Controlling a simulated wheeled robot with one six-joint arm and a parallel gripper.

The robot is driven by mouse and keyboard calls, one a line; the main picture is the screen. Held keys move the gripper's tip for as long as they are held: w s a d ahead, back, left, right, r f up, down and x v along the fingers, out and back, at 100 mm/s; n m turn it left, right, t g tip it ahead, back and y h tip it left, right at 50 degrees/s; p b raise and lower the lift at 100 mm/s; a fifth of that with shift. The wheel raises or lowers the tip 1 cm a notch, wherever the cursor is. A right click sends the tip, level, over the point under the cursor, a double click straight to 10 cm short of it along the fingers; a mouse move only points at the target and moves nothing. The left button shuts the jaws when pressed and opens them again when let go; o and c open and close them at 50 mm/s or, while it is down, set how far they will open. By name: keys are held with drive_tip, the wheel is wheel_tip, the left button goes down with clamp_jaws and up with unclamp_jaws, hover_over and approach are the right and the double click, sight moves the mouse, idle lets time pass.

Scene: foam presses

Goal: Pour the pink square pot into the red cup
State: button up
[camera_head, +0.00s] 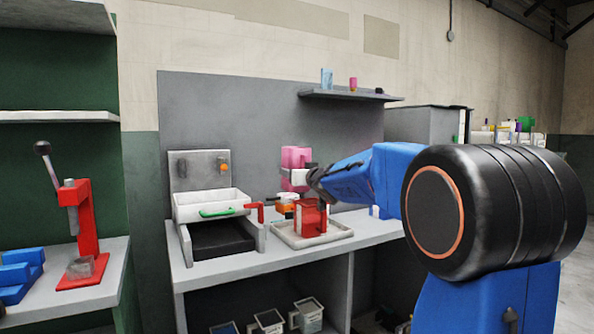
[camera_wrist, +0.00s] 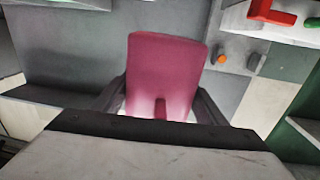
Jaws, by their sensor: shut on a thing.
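The pink square pot (camera_head: 295,157) is held in the air above the worktop and looks roughly upright in the head view. My gripper (camera_head: 303,178) is shut on it from the right side. In the wrist view the pot (camera_wrist: 165,60) fills the middle, between the two dark fingers of my gripper (camera_wrist: 160,105). The red cup (camera_head: 309,219) stands on a pale tray (camera_head: 343,232), below the pot and apart from it. The inside of the pot and of the cup cannot be seen.
A foam press (camera_head: 208,205) with a green handle (camera_head: 221,212) and a red lever stands left of the tray. An orange item (camera_head: 286,206) is close behind the cup. A wall shelf (camera_head: 335,95) hangs above. A red press (camera_head: 84,225) stands on the left bench.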

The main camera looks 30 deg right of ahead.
sight(284, 183)
drive_tip(key=shift+a+f+m, duration=0.3)
drive_tip(key=shift+a+m, duration=0.3)
drive_tip(key=shift+m, duration=0.25)
drive_tip(key=shift+a+f+m, duration=0.25)
drive_tip(key=shift+a+m, duration=0.3)
drive_tip(key=shift+m, duration=0.3)
drive_tip(key=shift+a+m, duration=0.2)
drive_tip(key=shift+m, duration=0.2)
drive_tip(key=shift+a+r+m, duration=0.1)
drive_tip(key=shift+a+m, duration=0.3)
drive_tip(key=shift+m, duration=0.5)
drive_tip(key=shift+w+a+m, duration=0.1)
drive_tip(key=shift+a+m, duration=0.25)
drive_tip(key=shift+m, duration=0.35)
drive_tip(key=shift+a+f+m, duration=0.15)
drive_tip(key=shift+f+m, duration=0.1)
drive_tip(key=shift+m, duration=0.7)
drive_tip(key=shift+a+f+m, duration=0.2)
drive_tip(key=shift+m, duration=0.8)
drive_tip(key=shift+a+f+m, duration=0.15)
drive_tip(key=shift+f+m, duration=0.1)
drive_tip(key=shift+m, duration=0.7)
drive_tip(key=shift+d+f+m, duration=0.15)
drive_tip(key=shift+f+m, duration=0.35)
drive_tip(key=shift+m, duration=0.7)
drive_tip(key=shift+d+f+m, duration=0.15)
drive_tip(key=shift+f+m, duration=0.2)
drive_tip(key=shift+m, duration=0.35)
